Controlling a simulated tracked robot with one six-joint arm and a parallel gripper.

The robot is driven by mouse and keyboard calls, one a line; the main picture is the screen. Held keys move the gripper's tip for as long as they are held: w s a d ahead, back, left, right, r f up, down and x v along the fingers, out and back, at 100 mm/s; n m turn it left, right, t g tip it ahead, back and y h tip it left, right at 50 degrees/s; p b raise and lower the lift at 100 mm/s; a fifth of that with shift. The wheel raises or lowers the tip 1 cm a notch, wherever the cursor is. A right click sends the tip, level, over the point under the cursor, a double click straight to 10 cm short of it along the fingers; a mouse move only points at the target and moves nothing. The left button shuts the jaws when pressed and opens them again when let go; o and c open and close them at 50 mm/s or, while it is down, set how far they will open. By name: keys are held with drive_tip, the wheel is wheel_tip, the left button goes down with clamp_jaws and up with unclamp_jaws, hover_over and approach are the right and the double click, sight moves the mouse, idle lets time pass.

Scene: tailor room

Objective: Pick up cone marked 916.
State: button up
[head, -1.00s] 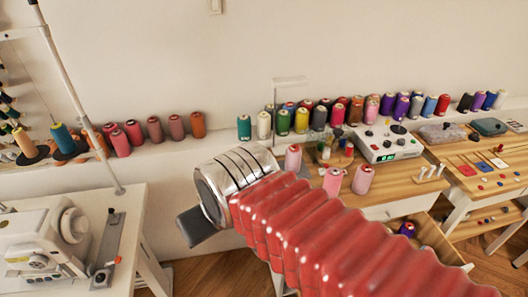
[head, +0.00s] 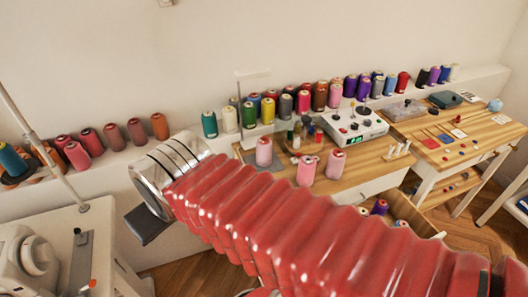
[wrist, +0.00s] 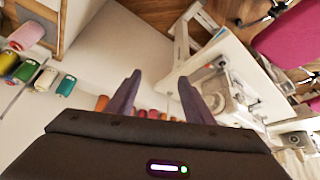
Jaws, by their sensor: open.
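Three pink thread cones stand on the wooden table in the head view: one at the back left (head: 264,152), one in the middle (head: 306,170) and one at the right (head: 336,163). No number can be read on any cone, so I cannot tell which is 916. My gripper (wrist: 157,88) is open and empty in the wrist view, its two dark fingers apart over the gap between the tables. In the head view only a dark part of it shows, left of the pink cones. A pink cone (wrist: 26,35) also shows at the left edge of the wrist view.
A wall shelf (head: 185,145) carries a long row of coloured cones. A white control box (head: 354,127) stands behind the pink cones on the wooden table (head: 375,170). A sewing machine (head: 28,258) stands on the white table at the left.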

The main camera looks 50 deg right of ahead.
drive_tip(key=o, duration=0.4)
drive_tip(key=w+d+m+t+h, duration=0.1)
drive_tip(key=w+d+m+h, duration=0.1)
drive_tip(key=w+d, duration=0.5)
drive_tip(key=d+h, duration=0.1)
drive_tip(key=d, duration=0.5)
drive_tip(key=shift+d+f+h, duration=0.2)
drive_tip(key=shift+f+h, duration=0.05)
drive_tip(key=shift+h, duration=0.05)
drive_tip(key=w+d+f+m+t+h, duration=0.1)
drive_tip(key=d, duration=0.6)
drive_tip(key=w+d+f+t+h, duration=0.1)
drive_tip(key=w+d+h, duration=0.1)
drive_tip(key=d, duration=0.5)
drive_tip(key=m+t+y, duration=0.1)
drive_tip(key=t+y, duration=0.1)
drive_tip(key=t, duration=0.2)
approach(268, 144)
drive_tip(key=shift+s+a+r, duration=0.15)
drive_tip(key=shift+s+r, duration=0.15)
drive_tip(key=shift+r, duration=0.05)
drive_tip(key=shift+x, duration=4.3)
drive_tip(key=shift+f, duration=0.15)
drive_tip(key=shift+x, duration=2.55)
